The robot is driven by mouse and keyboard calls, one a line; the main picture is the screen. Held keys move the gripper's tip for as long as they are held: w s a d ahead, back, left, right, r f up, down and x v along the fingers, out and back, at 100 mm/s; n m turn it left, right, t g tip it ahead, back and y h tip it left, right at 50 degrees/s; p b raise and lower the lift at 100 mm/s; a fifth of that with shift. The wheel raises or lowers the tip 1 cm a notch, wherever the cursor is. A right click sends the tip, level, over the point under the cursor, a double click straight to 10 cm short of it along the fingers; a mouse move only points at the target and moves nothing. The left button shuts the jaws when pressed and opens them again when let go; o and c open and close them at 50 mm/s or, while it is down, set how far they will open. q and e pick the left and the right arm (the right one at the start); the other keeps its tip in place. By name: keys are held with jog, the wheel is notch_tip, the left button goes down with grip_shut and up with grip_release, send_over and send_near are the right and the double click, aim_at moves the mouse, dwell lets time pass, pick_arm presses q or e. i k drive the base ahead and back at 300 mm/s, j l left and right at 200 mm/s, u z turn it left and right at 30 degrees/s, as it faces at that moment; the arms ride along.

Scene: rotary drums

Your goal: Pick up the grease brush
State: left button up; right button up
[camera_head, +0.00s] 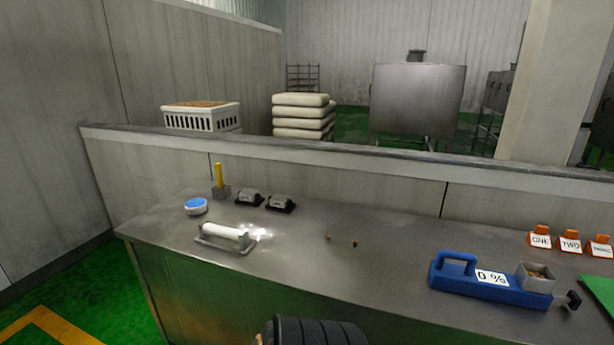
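An upright yellow handle (219,174), which looks like the grease brush, stands in a small grey block holder (221,192) at the back left of the metal table. Its lower end is hidden in the holder, so I cannot see any bristles. Neither of my grippers is in view. A dark ribbed rounded shape shows at the bottom edge, and I cannot tell which part it is.
A low wall (350,175) runs behind. The table's middle is mostly clear.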

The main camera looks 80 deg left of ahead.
aim_at(220, 184)
jog(key=u, duration=3.4)
jog(key=i+j+z, duration=0.1)
jog(key=i+j, duration=0.2)
jog(key=j, duration=0.2)
jog(key=i+j+z, duration=0.1)
jog(key=i+j, duration=0.15)
jog(key=j, duration=0.25)
jog(key=i+j+z, duration=0.1)
jog(key=i+j, duration=0.2)
jog(key=j, duration=0.25)
jog(key=i+j+z, duration=0.1)
jog(key=j, duration=0.45)
jog(key=i+j, duration=0.35)
jog(key=j, duration=0.2)
jog(key=i+j+z, duration=0.15)
jog(key=j, duration=0.4)
jog(key=i+j+z, duration=0.1)
jog(key=i+j, duration=0.15)
jog(key=j, duration=0.35)
jog(key=i+j+z, duration=0.1)
jog(key=j, duration=0.55)
jog(key=i+l, duration=0.05)
jog(key=i, duration=0.05)
